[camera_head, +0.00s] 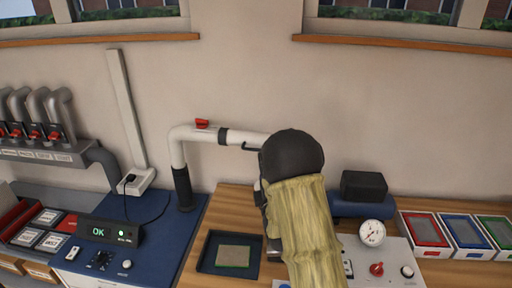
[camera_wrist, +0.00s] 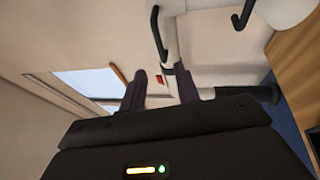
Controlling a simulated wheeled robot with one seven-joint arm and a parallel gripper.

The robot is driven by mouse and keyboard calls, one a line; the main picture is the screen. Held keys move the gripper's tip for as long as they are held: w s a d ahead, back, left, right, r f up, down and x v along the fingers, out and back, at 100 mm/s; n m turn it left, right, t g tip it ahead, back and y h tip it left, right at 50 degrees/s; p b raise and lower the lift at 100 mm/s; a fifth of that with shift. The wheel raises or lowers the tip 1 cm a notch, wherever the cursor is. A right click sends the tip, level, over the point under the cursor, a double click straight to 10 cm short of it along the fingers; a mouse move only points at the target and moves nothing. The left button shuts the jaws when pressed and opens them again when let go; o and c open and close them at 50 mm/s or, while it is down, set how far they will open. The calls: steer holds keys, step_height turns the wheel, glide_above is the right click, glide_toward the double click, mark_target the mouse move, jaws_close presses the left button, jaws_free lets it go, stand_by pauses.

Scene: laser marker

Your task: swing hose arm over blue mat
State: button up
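The hose arm (camera_head: 185,150) is a white pipe rising from a black sleeve, bending right, with a black joint collar and a red valve (camera_head: 202,123). Its right end goes behind my wrist. A black handle (camera_head: 252,147) hangs under it, and a black handle also shows beyond my fingers in the wrist view (camera_wrist: 158,35). My gripper (camera_wrist: 162,75) has its two dark fingers apart, the pipe and red valve showing between them; no grip is visible. My arm hides the gripper in the head view. Blue areas are the left worktop (camera_head: 150,225) and a blue-framed panel (camera_head: 466,232); which is the mat is unclear.
A dark tray (camera_head: 205,258) with a green-edged plate (camera_head: 233,256) lies on the wooden bench. A gauge box (camera_head: 400,262) and a black block (camera_head: 363,186) stand right of my arm. A control box showing OK (camera_head: 98,232) is at left. The wall is close behind.

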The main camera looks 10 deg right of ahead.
steer(key=w+p, duration=0.1)
steer(key=w, duration=0.3)
steer(key=w+r+p, duration=0.1)
steer(key=w+p, duration=0.1)
steer(key=w, duration=0.2)
steer(key=w+r+p, duration=0.1)
steer(key=w, duration=0.3)
steer(key=shift+w+r+p, duration=0.1)
steer(key=shift+w+p, duration=0.05)
steer(key=shift+p, duration=0.2)
jaws_close()
steer(key=shift+a, duration=0.1)
